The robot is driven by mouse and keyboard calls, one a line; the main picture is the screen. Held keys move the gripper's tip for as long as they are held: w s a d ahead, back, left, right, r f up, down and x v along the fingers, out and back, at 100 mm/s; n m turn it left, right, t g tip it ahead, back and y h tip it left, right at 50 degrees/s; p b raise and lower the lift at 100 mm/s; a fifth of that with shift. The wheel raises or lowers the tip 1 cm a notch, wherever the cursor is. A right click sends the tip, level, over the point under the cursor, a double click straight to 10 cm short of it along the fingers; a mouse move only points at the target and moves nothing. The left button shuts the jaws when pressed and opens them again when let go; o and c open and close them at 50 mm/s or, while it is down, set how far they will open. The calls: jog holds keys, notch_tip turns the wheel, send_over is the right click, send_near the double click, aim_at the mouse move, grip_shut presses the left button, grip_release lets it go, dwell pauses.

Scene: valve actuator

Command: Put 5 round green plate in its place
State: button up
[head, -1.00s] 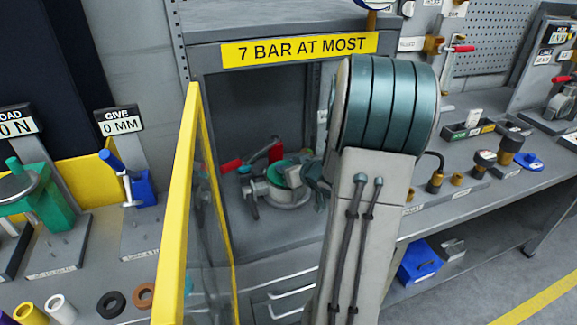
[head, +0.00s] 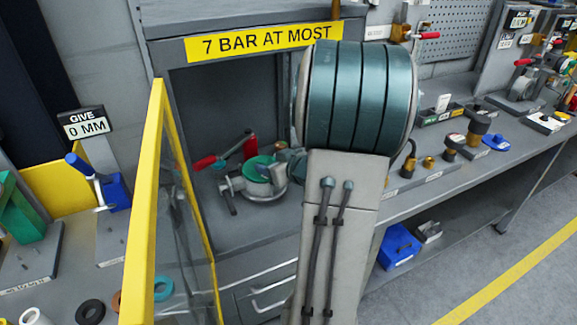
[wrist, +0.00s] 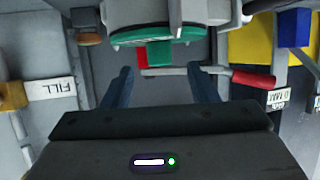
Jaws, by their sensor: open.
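The round green plate (head: 258,170) lies on a grey metal fixture (head: 262,192) inside the cabinet. In the wrist view the green plate (wrist: 158,34) shows edge-on at the top, with a green block on it facing me. My gripper (wrist: 162,86) is open and empty. Its two dark fingers are spread, with the green block lying ahead of the gap between them; I cannot tell how far ahead. In the head view my gripper (head: 292,165) is at the right of the plate, partly hidden by my arm.
Red-handled clamp levers (head: 204,162) stand beside the fixture. The cabinet carries a yellow "7 BAR AT MOST" sign (head: 263,42), and its yellow-framed door (head: 150,190) stands open at the left. A bench (head: 440,178) with several fittings runs along the right.

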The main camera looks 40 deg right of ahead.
jog(key=v, duration=0.9)
jog(key=shift+p, duration=0.4)
jog(key=shift+s, duration=0.1)
